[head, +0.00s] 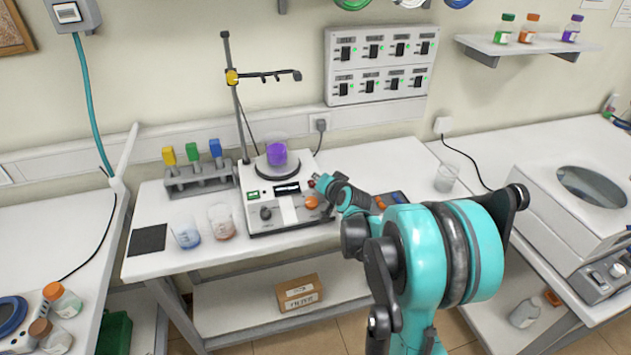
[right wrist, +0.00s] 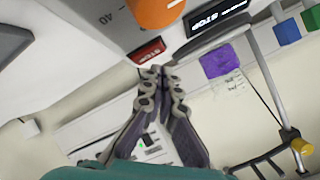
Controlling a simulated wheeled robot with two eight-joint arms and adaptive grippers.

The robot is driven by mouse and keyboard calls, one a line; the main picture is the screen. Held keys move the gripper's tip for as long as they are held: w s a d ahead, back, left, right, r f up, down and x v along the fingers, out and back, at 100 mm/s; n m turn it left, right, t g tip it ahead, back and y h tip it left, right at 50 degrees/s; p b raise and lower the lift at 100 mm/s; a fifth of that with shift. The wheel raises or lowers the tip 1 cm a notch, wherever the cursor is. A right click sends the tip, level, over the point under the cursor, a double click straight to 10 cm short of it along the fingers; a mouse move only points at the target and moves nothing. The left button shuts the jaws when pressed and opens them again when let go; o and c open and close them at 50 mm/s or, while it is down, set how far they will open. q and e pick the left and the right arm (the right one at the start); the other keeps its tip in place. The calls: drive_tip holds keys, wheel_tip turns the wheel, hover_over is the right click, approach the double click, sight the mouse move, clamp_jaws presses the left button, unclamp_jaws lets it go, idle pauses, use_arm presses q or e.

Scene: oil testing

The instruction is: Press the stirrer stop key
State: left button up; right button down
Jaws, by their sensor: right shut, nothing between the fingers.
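The stirrer (head: 256,223) is a white hotplate unit on the middle table, with a beaker of purple liquid (head: 277,154) on its plate. My right gripper (head: 322,183) is shut and empty at the right end of the stirrer's front panel. In the right wrist view, its closed fingertips (right wrist: 160,72) are close to the red stop key (right wrist: 148,50); I cannot tell whether they touch it. An orange knob (right wrist: 155,10) is beside the key, and a dark display (right wrist: 212,18) reads STOP. In the head view the key is not clearly visible near the gripper. My left gripper is not in view.
A stand rod (head: 238,120) rises behind the stirrer. An empty beaker (head: 446,178) stands to the right. A dark mat (head: 148,240) lies at the table's left.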

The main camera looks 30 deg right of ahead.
drive_tip(key=r+p, duration=0.1)
drive_tip(key=s+r+p, duration=0.1)
drive_tip(key=r, duration=0.1)
drive_tip(key=r+p, duration=0.1)
drive_tip(key=shift+s+a+r+p, duration=0.15)
drive_tip(key=shift+s+r+p, duration=0.2)
idle(0.4)
idle(0.5)
drive_tip(key=s+a+r+n+g+y, duration=0.25)
drive_tip(key=s+a+n, duration=0.35)
drive_tip(key=s+a, duration=0.8)
drive_tip(key=s+a+f+n+g, duration=0.1)
drive_tip(key=s+a+f+n, duration=0.1)
drive_tip(key=s, duration=0.4)
drive_tip(key=s+a+f+n+g, duration=0.2)
drive_tip(key=s+a+f, duration=0.1)
drive_tip(key=s+a, duration=0.2)
drive_tip(key=shift+s+a, duration=0.15)
drive_tip(key=shift+s, duration=1)
